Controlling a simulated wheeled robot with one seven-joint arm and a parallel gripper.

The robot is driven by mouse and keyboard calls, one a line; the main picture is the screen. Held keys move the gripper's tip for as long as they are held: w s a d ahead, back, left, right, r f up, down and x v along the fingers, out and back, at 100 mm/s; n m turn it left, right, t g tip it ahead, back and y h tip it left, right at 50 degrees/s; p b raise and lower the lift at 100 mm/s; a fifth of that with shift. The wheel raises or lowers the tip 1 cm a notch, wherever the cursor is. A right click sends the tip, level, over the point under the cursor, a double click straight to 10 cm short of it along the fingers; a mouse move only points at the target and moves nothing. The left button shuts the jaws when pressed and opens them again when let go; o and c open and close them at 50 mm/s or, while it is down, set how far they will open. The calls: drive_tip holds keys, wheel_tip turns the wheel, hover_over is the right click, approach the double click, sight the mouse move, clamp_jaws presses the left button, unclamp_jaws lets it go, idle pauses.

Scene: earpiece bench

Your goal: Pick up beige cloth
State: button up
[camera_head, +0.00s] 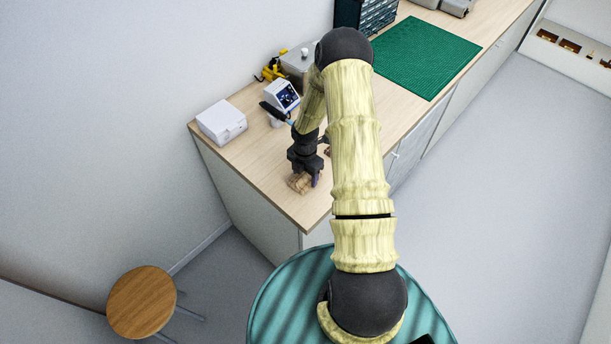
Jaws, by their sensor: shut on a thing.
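The beige cloth (299,183) is a small tan bundle on the wooden bench top, near its front left corner. My gripper (309,179) points down over the bench and is shut on the cloth. The dark fingers cover part of the cloth. I cannot tell whether the cloth is lifted off the bench or still touches it.
A white box (221,122) stands at the bench's left end. A small device with a screen (287,95), a grey box (299,64) and a yellow item (271,71) stand behind my wrist. A green mat (425,58) lies farther along. A round stool (142,302) stands on the floor.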

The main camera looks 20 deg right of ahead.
sight(305, 173)
wheel_tip(305, 173, up, 10)
drive_tip(key=shift+f+b, duration=0.25)
drive_tip(key=shift+b, duration=0.9)
